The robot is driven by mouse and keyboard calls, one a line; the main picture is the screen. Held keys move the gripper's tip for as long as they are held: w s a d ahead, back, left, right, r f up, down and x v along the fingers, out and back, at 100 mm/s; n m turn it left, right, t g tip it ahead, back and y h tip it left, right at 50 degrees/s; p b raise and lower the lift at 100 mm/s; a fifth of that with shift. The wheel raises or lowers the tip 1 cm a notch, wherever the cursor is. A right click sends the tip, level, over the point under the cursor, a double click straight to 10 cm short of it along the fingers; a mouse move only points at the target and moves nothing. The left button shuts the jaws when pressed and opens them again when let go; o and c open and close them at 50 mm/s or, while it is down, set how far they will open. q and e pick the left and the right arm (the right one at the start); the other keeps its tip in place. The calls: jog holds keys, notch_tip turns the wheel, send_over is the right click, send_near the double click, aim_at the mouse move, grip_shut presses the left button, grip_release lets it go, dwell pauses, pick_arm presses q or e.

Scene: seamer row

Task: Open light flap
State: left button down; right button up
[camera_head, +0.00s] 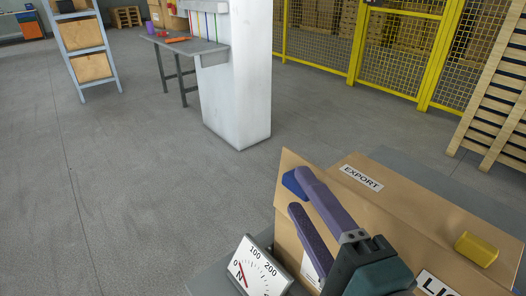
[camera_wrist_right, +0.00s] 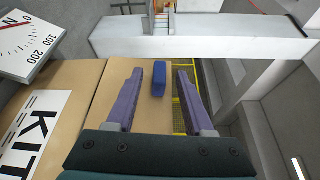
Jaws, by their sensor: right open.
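A cardboard box (camera_head: 405,212) stands at the lower right of the head view, with an EXPORT label and a partly cut-off label starting "LI". A blue block (camera_head: 292,184) sits at the far left corner of its brown cardboard panel; it also shows in the right wrist view (camera_wrist_right: 159,78). My right gripper (camera_head: 299,190) has purple fingers and is open. In the right wrist view its fingertips (camera_wrist_right: 160,73) straddle the blue block, with visible gaps. A yellow block (camera_head: 477,248) sits on the box's right part. My left gripper is out of view.
A dial gauge (camera_head: 256,270) marked N stands beside the box's left front. A white pillar (camera_head: 236,80) and grey table (camera_head: 187,45) stand beyond. A yellow mesh fence (camera_head: 390,50) and wooden pallets (camera_head: 498,95) are at the back right.

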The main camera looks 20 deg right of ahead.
jog(key=s, duration=0.6)
jog(key=shift+s+a+r, duration=0.15)
jog(key=shift+s+a, duration=0.05)
jog(key=shift+s, duration=0.2)
